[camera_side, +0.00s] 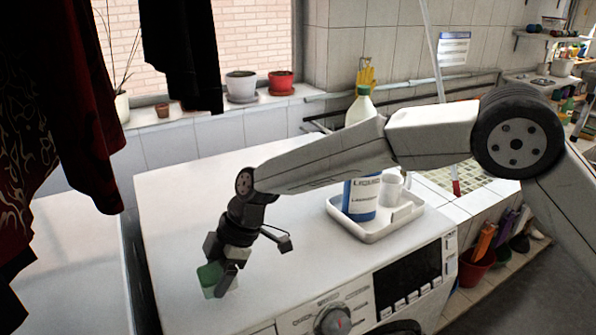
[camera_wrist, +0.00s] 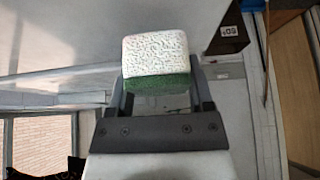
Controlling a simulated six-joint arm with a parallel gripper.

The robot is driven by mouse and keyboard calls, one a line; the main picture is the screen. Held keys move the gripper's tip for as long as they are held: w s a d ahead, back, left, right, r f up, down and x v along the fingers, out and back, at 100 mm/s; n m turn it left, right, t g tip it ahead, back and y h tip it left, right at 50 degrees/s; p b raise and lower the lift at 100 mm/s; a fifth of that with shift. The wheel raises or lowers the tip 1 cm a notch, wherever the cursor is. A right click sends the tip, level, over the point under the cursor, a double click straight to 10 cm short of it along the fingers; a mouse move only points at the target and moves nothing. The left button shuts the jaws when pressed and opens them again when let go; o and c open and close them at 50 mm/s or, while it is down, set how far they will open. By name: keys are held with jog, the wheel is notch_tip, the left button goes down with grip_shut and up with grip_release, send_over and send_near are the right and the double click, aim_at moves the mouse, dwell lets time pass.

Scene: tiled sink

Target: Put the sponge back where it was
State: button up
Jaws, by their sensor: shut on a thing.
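The sponge (camera_side: 209,275) is a small block, green on one side and whitish on the other. My gripper (camera_side: 222,268) is shut on it, pointing down over the front left part of the white washing machine top (camera_side: 190,190). In the wrist view the sponge (camera_wrist: 157,54) sits between the two dark fingers of my gripper (camera_wrist: 160,84), its pale speckled face and green layer showing. Whether the sponge touches the machine top, I cannot tell.
A white tray (camera_side: 384,230) at the right of the top holds a bottle with a blue label (camera_side: 361,197) and a white mug (camera_side: 389,189). The middle of the top is clear. Dark clothes (camera_side: 60,130) hang at the left. Flower pots (camera_side: 280,83) stand on the windowsill.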

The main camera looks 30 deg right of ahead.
jog(key=shift+f, duration=0.1)
jog(key=shift+w+a+f, duration=0.15)
jog(key=shift+w+f, duration=0.05)
jog(key=shift+f, duration=1.5)
jog(key=shift+f, duration=0.15)
jog(key=o, duration=1.1)
jog(key=shift+r, duration=0.3)
jog(key=v, duration=1.1)
jog(key=shift+d+r, duration=0.25)
jog(key=shift+r, duration=0.05)
